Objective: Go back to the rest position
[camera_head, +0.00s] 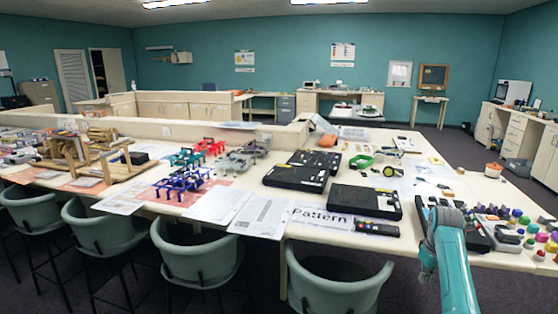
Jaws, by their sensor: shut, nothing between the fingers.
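My teal arm (450,262) rises from the bottom edge at the right, in front of the long table. Its upper joint with a grey band stands before a dark case on the table. My gripper cannot be made out; the fingers do not show past the arm. No object is seen held.
The long table (340,236) carries black cases (365,201), a remote-like device (376,228), papers (262,215), blue (182,182) and red (208,146) frames, and wooden models (100,152). Colourful small pieces (540,237) lie at right. Green chairs (335,285) line the near side.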

